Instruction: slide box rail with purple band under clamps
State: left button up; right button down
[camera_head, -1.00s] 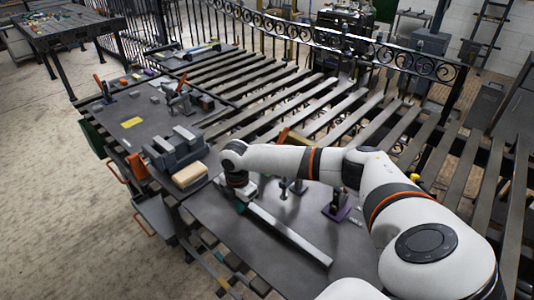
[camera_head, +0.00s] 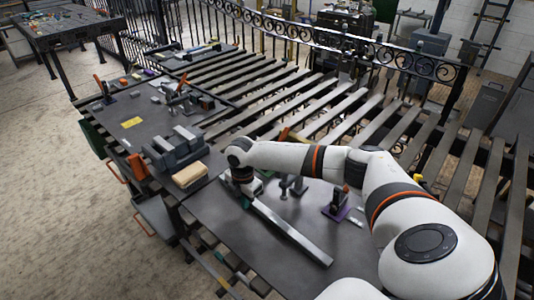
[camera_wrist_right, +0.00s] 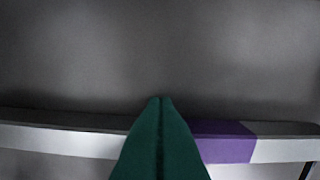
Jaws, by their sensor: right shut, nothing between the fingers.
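The box rail (camera_head: 290,236) is a long light-grey bar lying slanted on the dark table. It also shows across the right wrist view (camera_wrist_right: 62,139), with a purple band (camera_wrist_right: 222,140) just right of the fingers. In the head view the band cannot be made out. My right gripper (camera_head: 245,202) is low at the rail's far left end. In the right wrist view its green fingers (camera_wrist_right: 161,99) are shut and empty, overlapping the rail; contact is unclear. A clamp on a purple base (camera_head: 338,205) and a grey clamp (camera_head: 294,187) stand right of the rail. My left gripper is out of view.
A tan block (camera_head: 190,175) and a grey vise-like fixture (camera_head: 175,148) stand left of my right gripper. Slatted bars (camera_head: 330,100) and a scrolled iron gate (camera_head: 330,40) lie behind. Bare tabletop (camera_head: 215,211) shows left of the rail.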

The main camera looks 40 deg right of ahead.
jog(key=shift+d, duration=0.7)
jog(key=shift+a, duration=0.1)
jog(key=shift+a+p, duration=0.7)
jog(key=shift+a, duration=0.45)
notch_tip(320, 180, up, 8)
jog(key=p, duration=0.8)
